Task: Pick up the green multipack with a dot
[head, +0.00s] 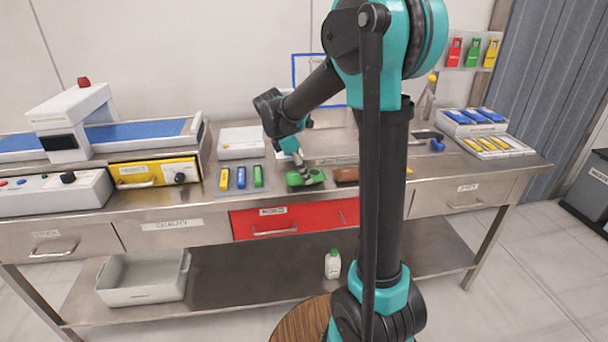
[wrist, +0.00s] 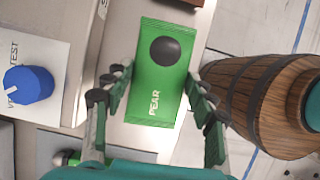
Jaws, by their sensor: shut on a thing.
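The green multipack (wrist: 157,75) shows in the wrist view as a green rectangular pack lettered "PEAR", with a dark round dot near its far end. My gripper (wrist: 155,88) has one finger along each side of it and is shut on it. In the head view, my gripper (head: 300,163) points down at the bench, at the green multipack (head: 305,179) right of the bench's middle. I cannot tell whether the pack still touches the bench top.
A blue, a yellow and a green pack (head: 258,176) lie in a row to the left. A brown item (head: 346,175) lies close on the right. White trays of packs (head: 489,145) stand further right. A blue knob (wrist: 28,85) on a white panel shows in the wrist view.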

